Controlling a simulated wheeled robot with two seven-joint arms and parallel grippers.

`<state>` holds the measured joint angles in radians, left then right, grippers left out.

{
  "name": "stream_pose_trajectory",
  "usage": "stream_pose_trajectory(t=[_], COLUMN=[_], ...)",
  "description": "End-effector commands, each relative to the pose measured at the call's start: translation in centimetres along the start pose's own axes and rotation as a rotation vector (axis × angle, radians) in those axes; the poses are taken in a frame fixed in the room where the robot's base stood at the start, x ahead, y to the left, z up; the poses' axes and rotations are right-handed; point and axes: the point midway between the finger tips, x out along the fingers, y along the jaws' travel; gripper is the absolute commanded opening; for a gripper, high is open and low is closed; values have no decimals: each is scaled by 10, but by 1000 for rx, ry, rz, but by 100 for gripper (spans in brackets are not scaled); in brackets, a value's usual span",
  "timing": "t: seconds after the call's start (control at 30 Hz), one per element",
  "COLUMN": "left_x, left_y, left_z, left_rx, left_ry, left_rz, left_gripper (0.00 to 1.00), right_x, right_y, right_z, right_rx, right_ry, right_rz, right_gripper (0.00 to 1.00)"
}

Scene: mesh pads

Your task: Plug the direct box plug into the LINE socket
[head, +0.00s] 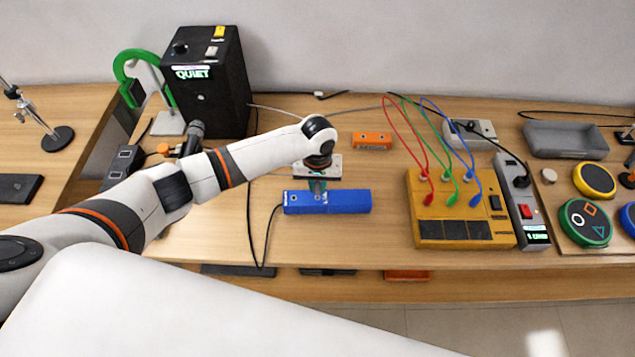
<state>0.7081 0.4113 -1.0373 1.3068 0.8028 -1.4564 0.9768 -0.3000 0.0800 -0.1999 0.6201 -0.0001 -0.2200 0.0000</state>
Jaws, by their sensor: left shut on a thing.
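My left gripper (318,187) points down over the middle of a long blue box (350,201), near the front edge of the table. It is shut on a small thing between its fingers. That thing is mostly hidden, and I cannot tell whether it is the direct box plug or whether it touches the blue box. A dark cable (250,225) loops beside the blue box's left end. A grey power strip (525,212) has a red switch and a small lit label, too small to read surely. I cannot make out the LINE socket. My right gripper is not in view.
A yellow box (455,233) with red, green and blue leads stands right of the blue box. An orange box (372,140) lies behind it. A black cabinet (210,95) and a microphone (193,137) stand left. The tabletop between the blue and yellow boxes is clear.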

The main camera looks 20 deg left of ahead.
Motion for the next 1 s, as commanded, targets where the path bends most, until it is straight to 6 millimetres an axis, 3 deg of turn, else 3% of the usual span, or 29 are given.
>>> stream_pose_trajectory(t=[1.0], left_x=[27], left_y=[0], left_z=[-1], left_rx=[-1], left_ry=[2], left_rz=[1], left_gripper=[0], right_x=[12], right_y=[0], right_z=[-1], right_rx=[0], right_ry=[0], right_rz=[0], right_gripper=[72])
